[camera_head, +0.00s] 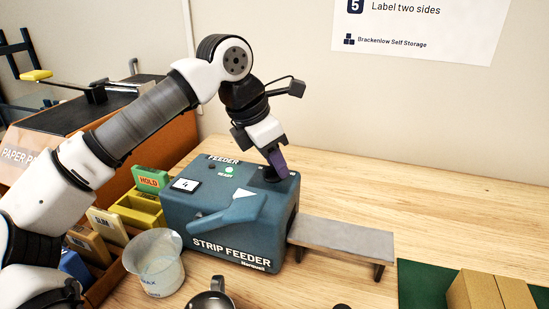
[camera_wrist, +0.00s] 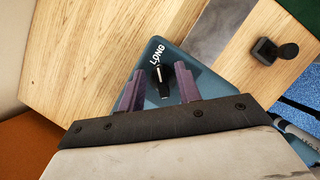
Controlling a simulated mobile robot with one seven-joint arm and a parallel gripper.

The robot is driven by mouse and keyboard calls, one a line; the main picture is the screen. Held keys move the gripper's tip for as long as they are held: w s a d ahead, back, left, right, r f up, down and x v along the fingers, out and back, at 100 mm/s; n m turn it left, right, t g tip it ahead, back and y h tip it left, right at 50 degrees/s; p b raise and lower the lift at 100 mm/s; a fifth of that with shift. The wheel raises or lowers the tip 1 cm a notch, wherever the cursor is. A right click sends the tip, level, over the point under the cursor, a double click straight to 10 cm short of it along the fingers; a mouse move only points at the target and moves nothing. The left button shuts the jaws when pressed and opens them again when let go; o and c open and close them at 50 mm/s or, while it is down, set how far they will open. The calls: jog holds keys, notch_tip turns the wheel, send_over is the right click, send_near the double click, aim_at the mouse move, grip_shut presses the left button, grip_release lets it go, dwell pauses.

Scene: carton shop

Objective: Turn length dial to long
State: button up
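The blue-grey strip feeder (camera_head: 185,215) stands on the wooden table. The black length dial (camera_wrist: 161,81) is on its top, near the corner, beside the printed word LONG (camera_wrist: 157,55) in the wrist view. A pale mark on the dial's upper end faces about toward LONG. My gripper (camera_wrist: 160,72) reaches down at the dial with its two purple fingers apart, one on either side of the knob. Gaps show between fingers and knob in the wrist view. In the head view my gripper (camera_head: 278,168) largely hides the dial.
A grey outfeed shelf (camera_head: 340,238) extends right from the feeder. A feeder lever (camera_head: 235,210) sits on its front. A clear beaker (camera_head: 155,262), a metal mug (camera_head: 210,300) and a yellow bin (camera_head: 138,208) stand nearby. A carton (camera_head: 490,292) lies on a green mat (camera_head: 420,285). The table behind is clear.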

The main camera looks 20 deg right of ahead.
jog(key=v, duration=1.3)
jog(key=shift+r, duration=0.4)
jog(key=shift+s+f, duration=0.1)
jog(key=shift+s, duration=0.05)
